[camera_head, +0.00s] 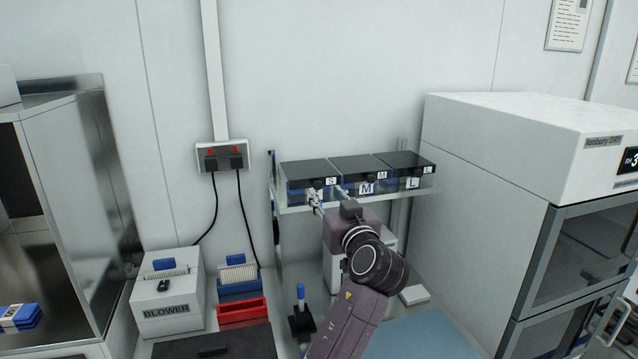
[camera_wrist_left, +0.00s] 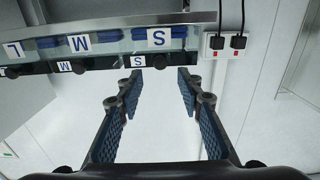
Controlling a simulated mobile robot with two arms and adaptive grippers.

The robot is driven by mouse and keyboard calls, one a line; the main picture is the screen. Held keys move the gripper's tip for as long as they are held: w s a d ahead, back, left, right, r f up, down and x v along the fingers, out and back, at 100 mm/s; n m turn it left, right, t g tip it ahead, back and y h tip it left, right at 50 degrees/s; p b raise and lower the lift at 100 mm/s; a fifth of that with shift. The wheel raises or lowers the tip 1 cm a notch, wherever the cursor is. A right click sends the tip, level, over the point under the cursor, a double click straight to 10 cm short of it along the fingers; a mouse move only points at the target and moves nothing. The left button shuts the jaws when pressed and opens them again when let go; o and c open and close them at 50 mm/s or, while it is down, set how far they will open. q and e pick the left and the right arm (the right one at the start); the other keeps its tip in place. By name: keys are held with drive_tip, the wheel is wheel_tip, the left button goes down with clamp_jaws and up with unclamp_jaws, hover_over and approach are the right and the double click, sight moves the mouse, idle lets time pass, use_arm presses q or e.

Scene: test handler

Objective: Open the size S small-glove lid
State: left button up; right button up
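The size S glove box has a black lid (camera_head: 311,169) that lies shut, with a dark knob (camera_head: 318,184) at its front edge beside a white S label (camera_head: 331,181). In the left wrist view, which is upside down, the S lid's knob (camera_wrist_left: 137,62) shows between my finger tips' level and the shelf. My left gripper (camera_head: 328,193) is at the front of the S box, just below the lid edge. In the wrist view my left gripper (camera_wrist_left: 158,84) has its fingers wide apart with nothing between them. My right gripper is not in view.
The M lid (camera_head: 357,165) and L lid (camera_head: 405,160) are shut beside it on the same shelf (camera_head: 430,190). A large white cabinet (camera_head: 480,180) stands close on the right. A blower box (camera_head: 167,300) and red tray (camera_head: 242,310) stand lower left.

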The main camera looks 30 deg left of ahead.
sight(319, 186)
use_arm(q)
drive_tip(key=p+x, duration=0.2)
drive_tip(key=x, duration=0.3)
drive_tip(key=shift+w+a+f, duration=0.1)
drive_tip(key=shift+a, duration=0.1)
drive_tip(key=shift+w+a, duration=0.15)
drive_tip(key=c, duration=0.9)
drive_tip(key=shift+f, duration=0.1)
clamp_jaws()
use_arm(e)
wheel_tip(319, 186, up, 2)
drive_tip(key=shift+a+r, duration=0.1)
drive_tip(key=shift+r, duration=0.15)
use_arm(q)
drive_tip(key=shift+w, duration=0.1)
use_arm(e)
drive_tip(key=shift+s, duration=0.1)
